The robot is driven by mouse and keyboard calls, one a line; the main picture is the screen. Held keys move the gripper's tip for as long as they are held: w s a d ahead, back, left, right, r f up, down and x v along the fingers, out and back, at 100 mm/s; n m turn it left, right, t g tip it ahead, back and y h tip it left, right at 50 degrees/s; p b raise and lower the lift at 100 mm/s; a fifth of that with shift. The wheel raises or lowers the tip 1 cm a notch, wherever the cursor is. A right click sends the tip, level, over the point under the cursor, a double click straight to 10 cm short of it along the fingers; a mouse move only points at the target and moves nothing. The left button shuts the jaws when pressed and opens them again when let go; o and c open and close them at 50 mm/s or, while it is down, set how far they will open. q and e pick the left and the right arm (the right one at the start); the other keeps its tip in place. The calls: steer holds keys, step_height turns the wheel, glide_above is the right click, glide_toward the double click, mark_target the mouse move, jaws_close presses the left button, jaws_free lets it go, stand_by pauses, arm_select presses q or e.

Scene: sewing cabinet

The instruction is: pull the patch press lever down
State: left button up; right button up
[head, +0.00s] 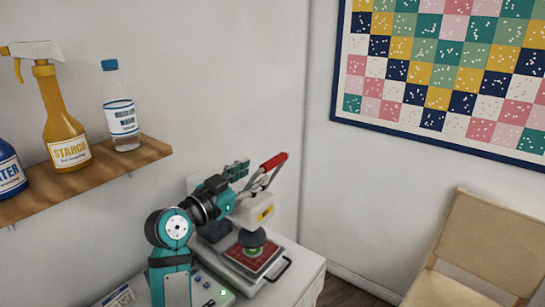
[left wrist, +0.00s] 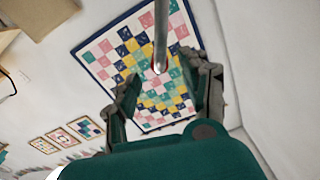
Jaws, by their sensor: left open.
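The patch press has a cream head (head: 252,212) above a red bed (head: 268,261), on top of a white cabinet. A small green round piece lies on the bed under the dark pad. The press lever (head: 273,161) has a red grip and points up and to the right. My left gripper (head: 250,178) is open beside the lever's metal arms, left of the red grip. In the left wrist view, a metal rod (left wrist: 161,30) runs down between the open fingers of my left gripper (left wrist: 160,75); contact cannot be told. My right gripper is not in view.
A wooden shelf (head: 90,177) with a starch spray bottle (head: 62,120), a clear bottle (head: 121,105) and a blue bottle (head: 9,168) is on the left wall. A wooden chair (head: 475,250) stands at right. A quilt (head: 445,70) hangs behind.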

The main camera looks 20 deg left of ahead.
mark_target(273, 160)
arm_select(q)
steer(key=p+x, duration=0.1)
steer(key=x, duration=0.5)
steer(key=shift+w+d+r+p, duration=0.15)
steer(key=shift+w+r+p, duration=0.05)
steer(key=shift+w+p, duration=0.15)
steer(key=shift+x, duration=0.85)
steer(key=shift+f, duration=0.2)
steer(key=shift+c, duration=1.2)
jaws_close()
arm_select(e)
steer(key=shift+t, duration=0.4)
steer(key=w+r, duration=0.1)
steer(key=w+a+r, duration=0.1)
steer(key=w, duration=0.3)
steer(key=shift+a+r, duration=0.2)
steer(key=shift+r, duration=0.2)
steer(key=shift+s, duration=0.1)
